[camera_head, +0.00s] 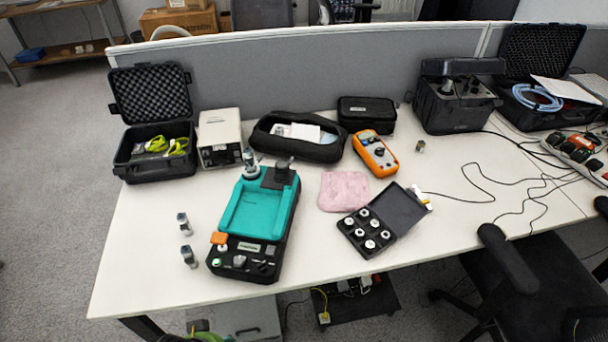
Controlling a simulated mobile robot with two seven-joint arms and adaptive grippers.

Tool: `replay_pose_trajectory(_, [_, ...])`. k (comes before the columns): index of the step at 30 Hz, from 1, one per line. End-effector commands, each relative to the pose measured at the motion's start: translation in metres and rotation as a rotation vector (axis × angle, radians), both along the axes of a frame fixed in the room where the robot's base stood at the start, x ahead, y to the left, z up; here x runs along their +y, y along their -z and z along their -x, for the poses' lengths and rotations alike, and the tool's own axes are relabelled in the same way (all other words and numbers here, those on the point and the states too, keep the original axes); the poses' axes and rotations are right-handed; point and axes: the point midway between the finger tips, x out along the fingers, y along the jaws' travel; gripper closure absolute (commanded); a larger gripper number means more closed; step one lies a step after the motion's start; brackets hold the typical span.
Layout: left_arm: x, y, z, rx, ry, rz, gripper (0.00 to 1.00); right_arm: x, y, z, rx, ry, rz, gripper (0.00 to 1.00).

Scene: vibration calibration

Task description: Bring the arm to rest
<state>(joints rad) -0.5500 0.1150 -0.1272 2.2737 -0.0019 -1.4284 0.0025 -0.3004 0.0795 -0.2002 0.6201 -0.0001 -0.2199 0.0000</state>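Neither of my arms and neither gripper shows in the head view. The white table (150,262) fills the middle of the picture. On it stands a black device with a teal top (258,212), with an orange block and small knobs at its near end. Two small metal cylinders stand to its left, a farther one (184,224) and a nearer one (189,257). To its right an open black case (376,228) holds several small round metal pieces. A pink cloth (344,190) lies behind that case.
Along the back are an open foam-lined case (151,125), a white box (219,138), a black pouch (266,143) and an orange multimeter (375,154). Loose black cables (477,180) lie at the right. A chair (530,285) stands at the front right. The table's front left is clear.

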Motion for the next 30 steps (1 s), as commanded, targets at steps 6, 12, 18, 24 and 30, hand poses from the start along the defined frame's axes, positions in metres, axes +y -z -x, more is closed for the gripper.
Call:
replay_pose_trajectory(6, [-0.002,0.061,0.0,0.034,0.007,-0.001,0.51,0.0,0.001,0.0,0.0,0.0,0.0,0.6])
replay_pose_trajectory(12, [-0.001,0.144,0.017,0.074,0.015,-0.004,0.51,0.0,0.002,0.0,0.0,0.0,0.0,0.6])
replay_pose_trajectory(18, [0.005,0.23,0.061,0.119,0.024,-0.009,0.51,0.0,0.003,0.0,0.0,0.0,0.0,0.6])
replay_pose_trajectory(24, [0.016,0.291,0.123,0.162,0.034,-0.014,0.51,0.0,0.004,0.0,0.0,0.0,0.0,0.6])
replay_pose_trajectory(30, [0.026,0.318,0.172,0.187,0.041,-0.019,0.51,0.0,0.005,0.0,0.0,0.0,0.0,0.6])
